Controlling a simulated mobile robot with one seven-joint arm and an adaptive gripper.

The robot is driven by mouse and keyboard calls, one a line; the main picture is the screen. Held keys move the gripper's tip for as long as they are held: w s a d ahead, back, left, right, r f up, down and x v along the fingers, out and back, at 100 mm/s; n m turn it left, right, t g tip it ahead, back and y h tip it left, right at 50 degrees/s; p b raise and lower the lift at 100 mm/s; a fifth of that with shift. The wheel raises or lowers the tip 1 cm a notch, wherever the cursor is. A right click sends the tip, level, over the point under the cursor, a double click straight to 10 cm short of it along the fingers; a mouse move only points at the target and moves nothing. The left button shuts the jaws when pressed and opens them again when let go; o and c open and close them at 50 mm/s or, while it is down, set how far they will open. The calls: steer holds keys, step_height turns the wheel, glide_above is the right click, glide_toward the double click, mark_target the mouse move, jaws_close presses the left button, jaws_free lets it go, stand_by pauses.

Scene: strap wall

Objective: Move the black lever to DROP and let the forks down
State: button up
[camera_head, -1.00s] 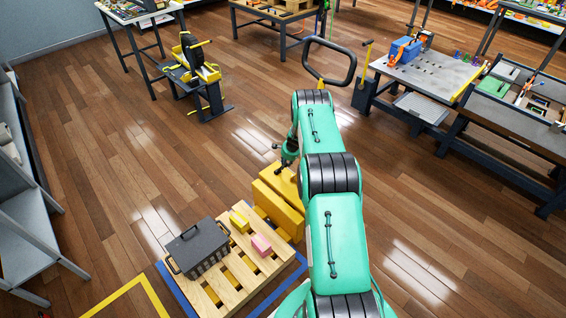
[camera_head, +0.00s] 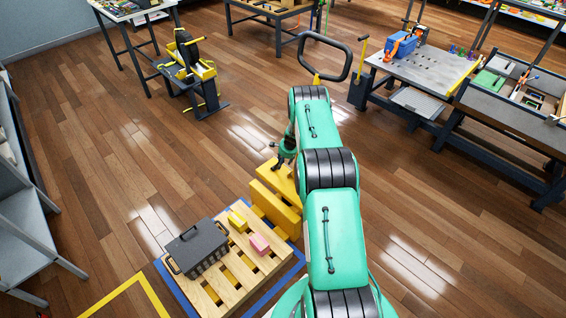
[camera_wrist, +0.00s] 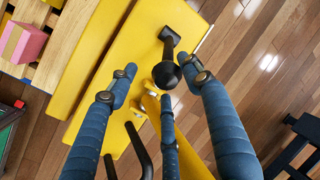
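The yellow pallet truck body (camera_head: 276,206) stands at the end of the wooden pallet, with its black loop handle (camera_head: 326,58) rising beyond it. The black lever (camera_wrist: 167,78), a short arm with a round knob, sticks out over the yellow body in the wrist view. My gripper (camera_wrist: 160,84) has blue fingers spread around the knob, with a gap on either side. The third finger's tip lies just below the knob; I cannot tell whether it touches. In the head view my gripper (camera_head: 284,158) is low over the yellow body.
A worktable (camera_head: 425,66) stands at upper right, a grey shelf at left. Open wood floor lies on both sides.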

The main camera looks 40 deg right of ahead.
steer(key=shift+w+d+r, duration=0.1)
steer(key=shift+w+r, duration=0.05)
steer(key=shift+r, duration=0.35)
steer(key=v, duration=1.1)
steer(key=shift+s, duration=0.2)
steer(key=shift+r, duration=0.1)
stand_by(0.5)
